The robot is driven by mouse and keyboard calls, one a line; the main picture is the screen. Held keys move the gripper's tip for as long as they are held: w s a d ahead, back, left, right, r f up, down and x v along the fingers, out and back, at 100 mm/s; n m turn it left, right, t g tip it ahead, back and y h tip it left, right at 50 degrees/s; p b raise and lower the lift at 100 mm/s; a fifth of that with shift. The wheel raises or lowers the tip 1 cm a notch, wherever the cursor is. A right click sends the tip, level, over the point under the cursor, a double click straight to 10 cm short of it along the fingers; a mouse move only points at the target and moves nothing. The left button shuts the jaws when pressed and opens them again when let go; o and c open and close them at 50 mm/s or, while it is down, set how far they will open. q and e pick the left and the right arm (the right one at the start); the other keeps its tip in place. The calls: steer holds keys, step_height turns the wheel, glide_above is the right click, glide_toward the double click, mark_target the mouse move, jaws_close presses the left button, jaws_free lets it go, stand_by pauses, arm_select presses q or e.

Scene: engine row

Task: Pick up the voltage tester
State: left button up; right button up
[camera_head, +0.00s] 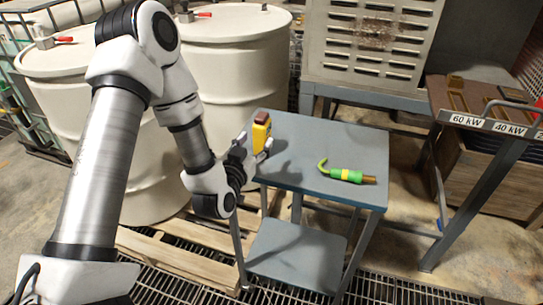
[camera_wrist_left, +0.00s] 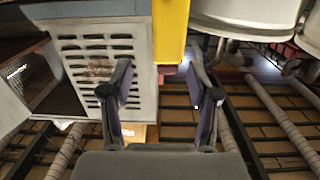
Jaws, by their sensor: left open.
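The yellow device with a dark red top (camera_head: 261,133), which looks like the voltage tester, is upright at the left side of the small grey-blue table (camera_head: 315,146). My right gripper is not in view.
A green and yellow hooked tool (camera_head: 346,175) lies on the table's right half. White drums (camera_head: 236,60) stand behind on the left. A louvred grey cabinet (camera_head: 372,40) is at the back. A rail with kW labels (camera_head: 490,124) stands at the right.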

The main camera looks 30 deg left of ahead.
mark_target(259, 122)
arm_select(q)
steer(key=shift+w+a+r+n+t+y, duration=0.2)
steer(key=shift+w+a+r, duration=0.15)
steer(key=shift+r, duration=0.25)
steer(key=shift+w+a+r+n+t+y, duration=0.25)
steer(key=shift+a+r, duration=0.1)
steer(key=shift+r, duration=0.25)
steer(key=p+x, duration=0.2)
steer(key=x, duration=0.3)
steer(key=shift+w, duration=0.4)
steer(key=shift+w+a, duration=0.15)
steer(key=shift+w, duration=0.3)
jaws_close()
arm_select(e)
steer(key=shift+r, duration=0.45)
